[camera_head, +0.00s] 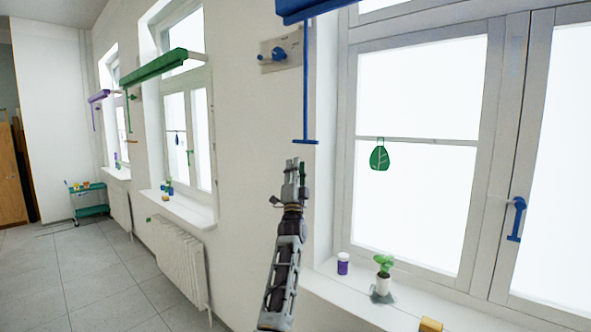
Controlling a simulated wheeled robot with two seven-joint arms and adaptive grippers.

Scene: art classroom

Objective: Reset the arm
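My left gripper (294,170) points upward near the middle of the view, its arm rising from the bottom edge. It is raised in front of the white wall, left of the near window. Its fingers look close together and small, and I cannot tell whether they are open or shut. I see nothing held between them. My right gripper is not in view.
The near window has a blue handle (517,219). On its sill (340,297) are a purple jar (343,263), a potted plant (383,274) and a yellow block (430,324). A blue rod (305,90) hangs beside it. A radiator (180,263) lines the wall; floor (75,275) is clear at left.

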